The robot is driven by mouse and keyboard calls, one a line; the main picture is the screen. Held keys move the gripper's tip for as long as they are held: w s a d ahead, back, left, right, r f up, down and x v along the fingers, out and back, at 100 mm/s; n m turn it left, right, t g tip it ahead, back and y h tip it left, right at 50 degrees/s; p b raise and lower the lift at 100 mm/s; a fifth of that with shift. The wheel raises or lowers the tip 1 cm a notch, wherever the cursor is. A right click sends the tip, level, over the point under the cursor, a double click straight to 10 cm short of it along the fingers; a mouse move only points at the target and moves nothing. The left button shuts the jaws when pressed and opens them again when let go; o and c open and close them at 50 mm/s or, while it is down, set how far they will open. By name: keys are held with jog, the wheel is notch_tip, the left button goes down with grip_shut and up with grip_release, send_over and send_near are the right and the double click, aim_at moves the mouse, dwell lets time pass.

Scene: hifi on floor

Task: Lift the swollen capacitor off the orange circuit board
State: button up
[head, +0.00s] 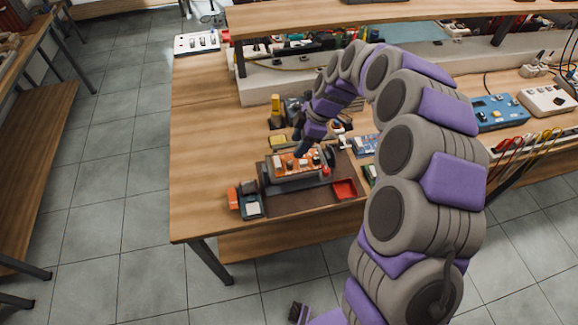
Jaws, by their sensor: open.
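The orange circuit board (288,164) sits in a dark holder on the wooden workbench, left of the picture's middle. Small dark and light parts stand on it, but they are too small to tell which one is the swollen capacitor. My gripper (301,152) is at the end of my grey and purple arm, pointing down at the board's upper edge. It is open. I cannot tell whether it touches the board or a part on it. My gripper hides some of the board's far side.
A red tray (344,189) lies right of the holder on a dark mat (290,203). A raised shelf (380,16) crosses the back. The bench's left side (200,140) is clear.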

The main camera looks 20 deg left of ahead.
aim_at(290, 163)
jog(key=x, duration=0.3)
jog(key=shift+a, duration=0.15)
jog(key=shift+d+f, duration=0.2)
jog(key=shift+d, duration=0.3)
jog(key=shift+s+d+f+b, duration=0.15)
jog(key=shift+f+b, duration=0.2)
jog(key=shift+f, duration=0.15)
jog(key=shift+s+d+f+b, duration=0.1)
jog(key=shift+f+b, duration=0.2)
jog(key=shift+f, duration=0.2)
jog(key=a+f, duration=0.2)
jog(key=shift+s+a+f, duration=0.1)
jog(key=shift+s+f, duration=0.1)
jog(key=shift+f, duration=0.05)
jog(key=shift+a, duration=0.4)
jog(key=shift+d+r, duration=0.2)
jog(key=shift+d, duration=0.7)
jog(key=c, duration=0.6)
jog(key=shift+a, duration=0.1)
jog(key=shift+c, duration=1.4)
jog(key=shift+a, duration=0.3)
grip_shut()
